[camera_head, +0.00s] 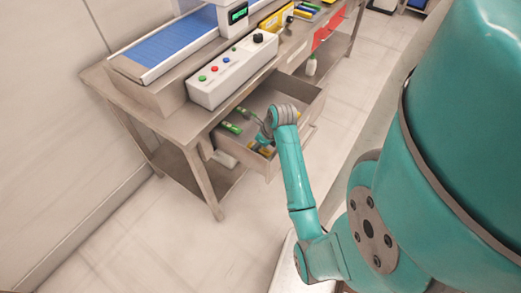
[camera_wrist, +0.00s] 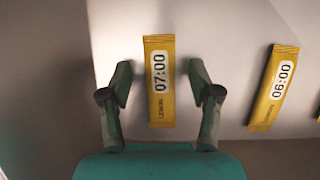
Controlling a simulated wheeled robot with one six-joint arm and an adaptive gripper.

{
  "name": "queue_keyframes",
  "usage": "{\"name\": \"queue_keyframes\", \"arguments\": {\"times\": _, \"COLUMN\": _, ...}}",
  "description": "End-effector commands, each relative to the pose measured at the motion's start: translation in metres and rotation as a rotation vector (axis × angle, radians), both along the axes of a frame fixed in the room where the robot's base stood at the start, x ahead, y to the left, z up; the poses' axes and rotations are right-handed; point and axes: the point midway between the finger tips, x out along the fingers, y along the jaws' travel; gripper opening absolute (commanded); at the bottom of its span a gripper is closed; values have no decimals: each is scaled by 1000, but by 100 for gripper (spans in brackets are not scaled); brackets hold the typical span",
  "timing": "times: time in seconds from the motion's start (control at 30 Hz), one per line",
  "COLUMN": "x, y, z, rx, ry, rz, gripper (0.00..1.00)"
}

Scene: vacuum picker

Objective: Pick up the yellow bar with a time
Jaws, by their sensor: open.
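A yellow bar labelled 07:00 (camera_wrist: 160,82) lies between the two fingers of my open gripper (camera_wrist: 160,85) in the wrist view. A gap shows on each side, so neither finger appears to touch it. A second yellow bar labelled 06:00 (camera_wrist: 274,88) lies tilted to the right, outside the fingers. In the head view my gripper (camera_head: 262,140) is down in an open drawer (camera_head: 290,112). A bit of yellow shows beside it, mostly hidden by my arm.
Green items (camera_head: 231,127) lie at the drawer's left. Drawer walls surround my gripper. Above stands a workbench with a control box (camera_head: 232,72), a blue conveyor (camera_head: 168,45) and a yellow bin (camera_head: 277,19). A sliver of yellow shows at the wrist view's right edge.

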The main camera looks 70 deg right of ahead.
Motion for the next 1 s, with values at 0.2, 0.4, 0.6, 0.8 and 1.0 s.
{"name": "queue_keyframes", "arguments": {"times": 0.2, "x": 0, "y": 0, "z": 0, "rx": 0, "ry": 0, "rz": 0, "gripper": 62}}
{"name": "queue_keyframes", "arguments": {"times": 0.4, "x": 0, "y": 0, "z": -3, "rx": 0, "ry": 0, "rz": 0, "gripper": 62}}
{"name": "queue_keyframes", "arguments": {"times": 0.6, "x": 0, "y": 0, "z": -5, "rx": 0, "ry": -1, "rz": 0, "gripper": 62}}
{"name": "queue_keyframes", "arguments": {"times": 0.8, "x": 0, "y": 0, "z": -5, "rx": 0, "ry": -1, "rz": 0, "gripper": 62}}
{"name": "queue_keyframes", "arguments": {"times": 1.0, "x": 0, "y": 0, "z": -5, "rx": 0, "ry": 0, "rz": 0, "gripper": 20}}
